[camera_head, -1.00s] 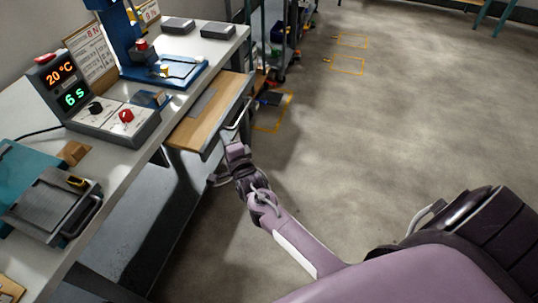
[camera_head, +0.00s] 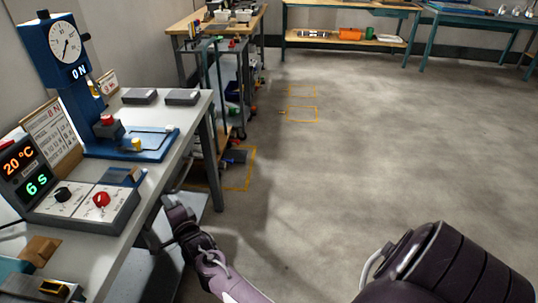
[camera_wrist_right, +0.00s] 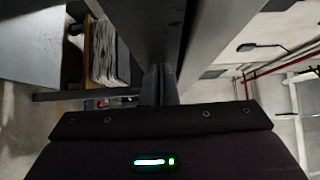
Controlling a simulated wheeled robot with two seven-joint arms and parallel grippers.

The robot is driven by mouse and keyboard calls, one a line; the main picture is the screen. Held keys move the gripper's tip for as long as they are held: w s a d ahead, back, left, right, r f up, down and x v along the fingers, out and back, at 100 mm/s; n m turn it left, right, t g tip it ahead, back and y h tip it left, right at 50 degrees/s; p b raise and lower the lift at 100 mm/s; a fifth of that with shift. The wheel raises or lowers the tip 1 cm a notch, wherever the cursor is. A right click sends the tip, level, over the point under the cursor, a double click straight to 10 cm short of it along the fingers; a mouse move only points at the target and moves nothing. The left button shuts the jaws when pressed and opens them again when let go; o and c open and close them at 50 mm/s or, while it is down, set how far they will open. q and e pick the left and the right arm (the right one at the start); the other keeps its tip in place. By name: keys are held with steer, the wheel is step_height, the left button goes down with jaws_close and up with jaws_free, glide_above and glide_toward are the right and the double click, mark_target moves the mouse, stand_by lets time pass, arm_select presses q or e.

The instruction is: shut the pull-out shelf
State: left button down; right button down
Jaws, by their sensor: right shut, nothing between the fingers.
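The pull-out shelf does not stand out from the workbench (camera_head: 150,185) in the head view; no wooden board or handle shows past the bench's front edge. My right gripper (camera_head: 174,203) is shut and empty, close to the bench's front side and below its top. In the right wrist view its fingers (camera_wrist_right: 163,85) are together with nothing between them. Whether the gripper touches the bench or the shelf front is not clear. My left gripper is not in view.
A control box (camera_head: 85,207) with red digits and a blue press (camera_head: 125,140) stand on the bench. Two grey blocks lie at its far end. A cluttered trolley (camera_head: 225,90) stands beyond. The floor (camera_head: 370,150) to the right is open.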

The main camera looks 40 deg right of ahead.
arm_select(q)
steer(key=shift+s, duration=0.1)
arm_select(e)
steer(key=shift+a+r, duration=0.25)
steer(key=shift+a, duration=0.05)
